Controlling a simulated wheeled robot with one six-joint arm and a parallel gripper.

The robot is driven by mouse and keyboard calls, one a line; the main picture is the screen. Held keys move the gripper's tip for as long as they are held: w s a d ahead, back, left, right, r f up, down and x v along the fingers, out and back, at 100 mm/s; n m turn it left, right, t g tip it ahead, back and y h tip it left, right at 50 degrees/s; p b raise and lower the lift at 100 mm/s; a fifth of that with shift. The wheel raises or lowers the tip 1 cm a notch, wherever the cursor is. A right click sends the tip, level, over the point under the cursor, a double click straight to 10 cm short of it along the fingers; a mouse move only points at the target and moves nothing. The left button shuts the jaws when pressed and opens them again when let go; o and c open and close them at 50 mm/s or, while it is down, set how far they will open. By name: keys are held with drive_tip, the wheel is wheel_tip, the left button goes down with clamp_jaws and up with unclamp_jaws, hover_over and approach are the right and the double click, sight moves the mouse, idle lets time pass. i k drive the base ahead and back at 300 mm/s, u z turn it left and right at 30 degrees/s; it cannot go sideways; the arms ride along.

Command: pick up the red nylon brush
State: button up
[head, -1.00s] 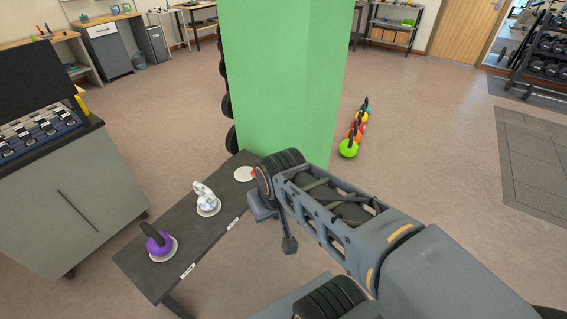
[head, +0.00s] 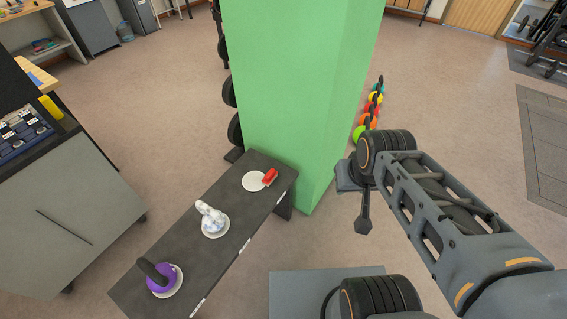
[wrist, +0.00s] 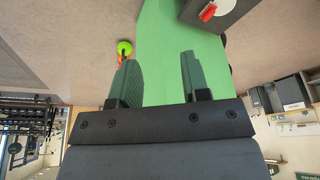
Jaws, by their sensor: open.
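The red nylon brush (head: 270,176) lies at the right side of a white round disc (head: 253,182) on the far end of the dark bench, near the green pillar. It also shows small at the top right of the wrist view (wrist: 208,11). My gripper (wrist: 158,75) is open and empty, its two fingers apart in front of the green pillar. In the head view, my gripper (head: 362,215) hangs to the right of the pillar and bench, well apart from the brush; its fingers are hard to make out there.
The dark bench (head: 185,250) also bears a white marbled object (head: 211,217) and a purple kettlebell (head: 160,278), each on a disc. The green pillar (head: 300,90) stands beside the bench's far end. Coloured kettlebells (head: 372,108) line the floor behind. A grey cabinet (head: 60,210) stands left.

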sight(268, 178)
drive_tip(key=u, duration=0.4)
drive_tip(key=i, duration=0.85)
drive_tip(key=u, duration=0.6)
